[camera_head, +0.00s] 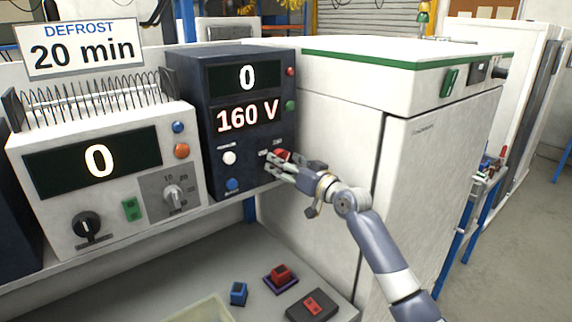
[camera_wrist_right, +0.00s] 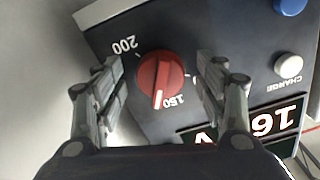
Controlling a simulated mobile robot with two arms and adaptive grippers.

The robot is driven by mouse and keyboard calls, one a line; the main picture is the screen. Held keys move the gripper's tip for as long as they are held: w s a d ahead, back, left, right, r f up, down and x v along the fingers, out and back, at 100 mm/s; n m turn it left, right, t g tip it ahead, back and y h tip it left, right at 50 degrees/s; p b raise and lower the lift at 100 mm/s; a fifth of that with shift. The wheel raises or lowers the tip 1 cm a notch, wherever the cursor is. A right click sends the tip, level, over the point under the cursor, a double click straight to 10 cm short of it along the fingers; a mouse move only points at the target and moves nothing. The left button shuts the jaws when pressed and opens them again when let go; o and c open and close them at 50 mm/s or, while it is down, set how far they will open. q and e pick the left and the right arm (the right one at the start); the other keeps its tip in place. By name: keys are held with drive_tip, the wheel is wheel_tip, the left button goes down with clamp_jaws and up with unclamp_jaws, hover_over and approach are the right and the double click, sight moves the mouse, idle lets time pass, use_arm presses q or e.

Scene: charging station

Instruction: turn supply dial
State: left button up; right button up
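The supply unit (camera_head: 212,110) is a dark blue box on the shelf, showing "0" above and "160 V" below. Its red supply dial (camera_wrist_right: 160,79) is on the front panel, between the marks "200" and "150", with its white line near the "150" mark. In the head view the dial (camera_head: 282,155) is partly covered by my right gripper (camera_head: 275,166). In the right wrist view my right gripper (camera_wrist_right: 162,90) is open, with one finger on each side of the dial and gaps between fingers and dial. My left gripper is not in view.
A white unit (camera_head: 110,175) reading "0" stands left of the supply unit, under a "DEFROST 20 min" sign (camera_head: 80,48). A white cabinet (camera_head: 430,170) stands close on the right. Blue (camera_head: 238,293) and red (camera_head: 280,276) blocks lie on the lower surface.

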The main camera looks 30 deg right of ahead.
drive_tip(key=s, duration=1.2)
drive_tip(key=shift+d, duration=0.45)
idle(0.5)
